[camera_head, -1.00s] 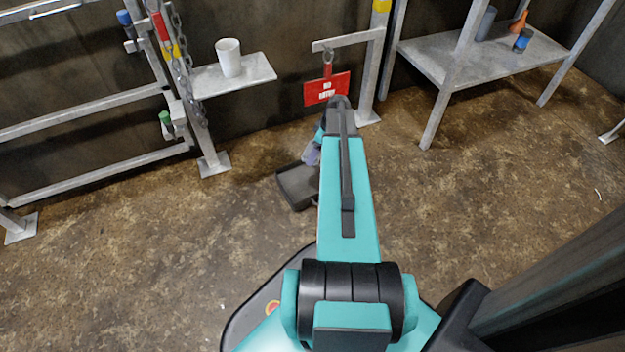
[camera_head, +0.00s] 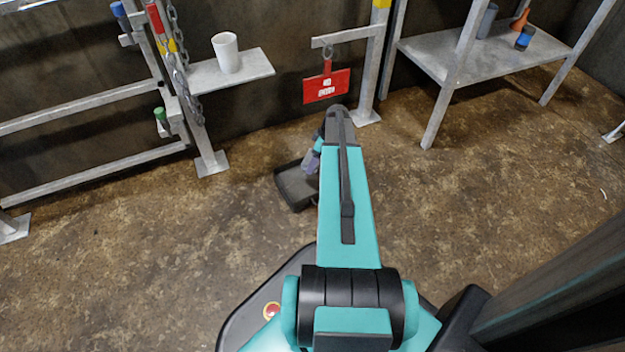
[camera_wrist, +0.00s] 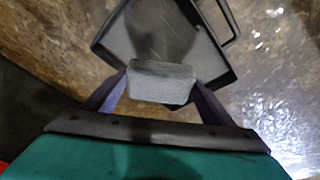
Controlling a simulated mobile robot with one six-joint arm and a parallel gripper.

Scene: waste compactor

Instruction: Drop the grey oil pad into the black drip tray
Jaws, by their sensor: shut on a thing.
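The grey oil pad (camera_wrist: 162,82) is a small block held between the two fingers of my gripper (camera_wrist: 160,88) in the wrist view. My gripper is shut on it. The black drip tray (camera_wrist: 218,72) shows beyond the pad, with a dark rim, a greyish floor and a loop handle at its upper right. The pad overlaps the tray's near part in that view; its height above the tray I cannot tell. In the head view the tray (camera_head: 291,190) lies on the floor, partly hidden by my arm. The pad is not discernible there.
A red sign (camera_head: 326,87) hangs from a grey post beyond my arm. A white cup (camera_head: 226,52) stands on a small shelf at left. A grey table (camera_head: 480,58) with bottles stands at upper right. The brown floor (camera_head: 130,260) is open on both sides.

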